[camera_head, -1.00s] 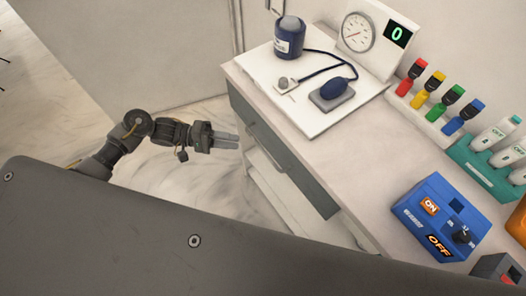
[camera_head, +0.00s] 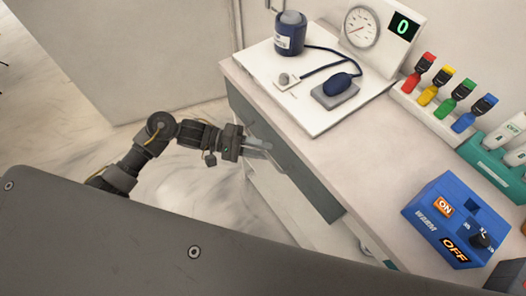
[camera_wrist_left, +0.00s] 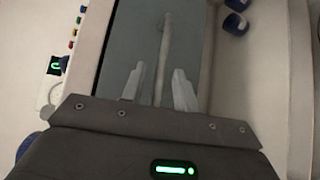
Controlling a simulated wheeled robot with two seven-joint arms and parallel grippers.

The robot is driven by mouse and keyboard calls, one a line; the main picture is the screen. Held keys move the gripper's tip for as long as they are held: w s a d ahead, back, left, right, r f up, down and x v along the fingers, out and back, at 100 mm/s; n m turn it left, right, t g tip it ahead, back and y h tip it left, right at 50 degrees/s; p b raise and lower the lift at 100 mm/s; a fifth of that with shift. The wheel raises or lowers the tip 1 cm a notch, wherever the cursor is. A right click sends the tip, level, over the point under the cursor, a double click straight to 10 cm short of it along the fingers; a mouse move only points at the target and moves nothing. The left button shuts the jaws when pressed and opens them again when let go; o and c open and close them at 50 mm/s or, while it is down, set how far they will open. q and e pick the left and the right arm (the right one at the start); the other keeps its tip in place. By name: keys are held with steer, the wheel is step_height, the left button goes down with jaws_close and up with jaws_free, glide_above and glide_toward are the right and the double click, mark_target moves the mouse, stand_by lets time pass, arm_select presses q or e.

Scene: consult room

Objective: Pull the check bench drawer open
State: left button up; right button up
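The check bench drawer has a grey-green front (camera_head: 308,182) below the bench top, and it looks shut. It also fills the middle of the left wrist view (camera_wrist_left: 128,35). A long pale bar handle (camera_wrist_left: 163,50) runs along it. My left gripper (camera_head: 262,147) is at the far part of the drawer front. In the left wrist view its two pale fingers (camera_wrist_left: 158,88) are apart, with the handle lying between them in the picture. I see a gap on each side of the bar; the depth around it is unclear. My right gripper is not in view.
Floor left of the bench is clear.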

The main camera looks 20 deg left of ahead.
arm_select(q)
steer(key=shift+d, duration=0.4)
steer(key=shift+c, duration=0.2)
